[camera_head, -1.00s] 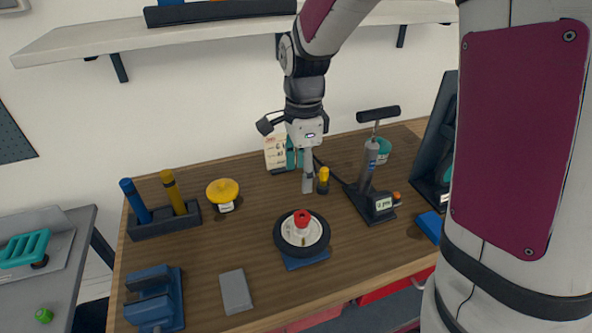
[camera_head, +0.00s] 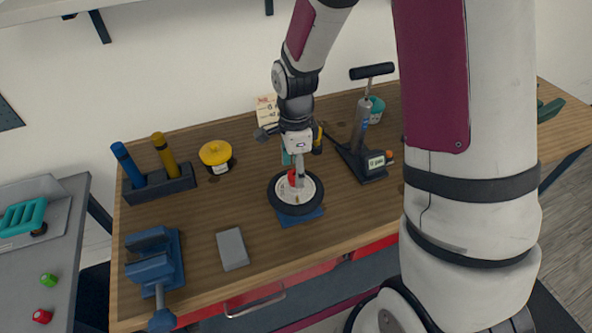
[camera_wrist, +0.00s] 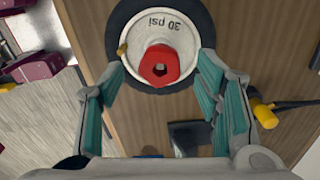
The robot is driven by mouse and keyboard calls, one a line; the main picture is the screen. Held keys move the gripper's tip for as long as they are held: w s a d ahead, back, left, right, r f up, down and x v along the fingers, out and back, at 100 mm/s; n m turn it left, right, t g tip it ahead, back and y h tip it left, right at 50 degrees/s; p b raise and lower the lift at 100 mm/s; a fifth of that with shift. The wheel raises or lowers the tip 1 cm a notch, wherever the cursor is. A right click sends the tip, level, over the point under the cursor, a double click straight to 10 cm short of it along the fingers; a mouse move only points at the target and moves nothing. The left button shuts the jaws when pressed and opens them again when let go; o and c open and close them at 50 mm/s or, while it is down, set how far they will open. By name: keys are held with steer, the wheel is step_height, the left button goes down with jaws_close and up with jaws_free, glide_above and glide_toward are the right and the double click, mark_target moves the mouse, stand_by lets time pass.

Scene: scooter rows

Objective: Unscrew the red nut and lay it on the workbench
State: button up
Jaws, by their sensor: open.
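The red nut (camera_wrist: 160,66) sits at the centre of the white wheel hub marked "30 psi" (camera_wrist: 182,20), with a dark hole in its middle. In the head view the red nut (camera_head: 293,176) shows partly behind my gripper. The wheel (camera_head: 277,201) has a black tyre and lies flat on a blue stand (camera_head: 300,220) on the wooden workbench (camera_head: 200,285). My gripper (camera_wrist: 160,75) is open, with its teal-padded fingers on either side of the nut. A gap shows between each finger and the nut; the exact height is hard to tell.
A grey block (camera_head: 232,249) and a blue vise (camera_head: 155,262) stand left of the wheel. A yellow-capped container (camera_head: 215,154) and a holder with blue and yellow handles (camera_head: 160,187) stand behind them. A floor pump (camera_head: 362,130) stands right of my gripper.

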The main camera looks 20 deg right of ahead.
steer(key=shift+f, duration=0.7)
steer(key=shift+c, duration=0.6)
steer(key=c, duration=1.1)
steer(key=n+p, duration=0.1)
steer(key=n, duration=0.4)
steer(key=shift+n, duration=0.4)
steer(key=n+p, duration=0.1)
steer(key=n, duration=1)
steer(key=shift+p, duration=0.4)
steer(key=n, duration=0.5)
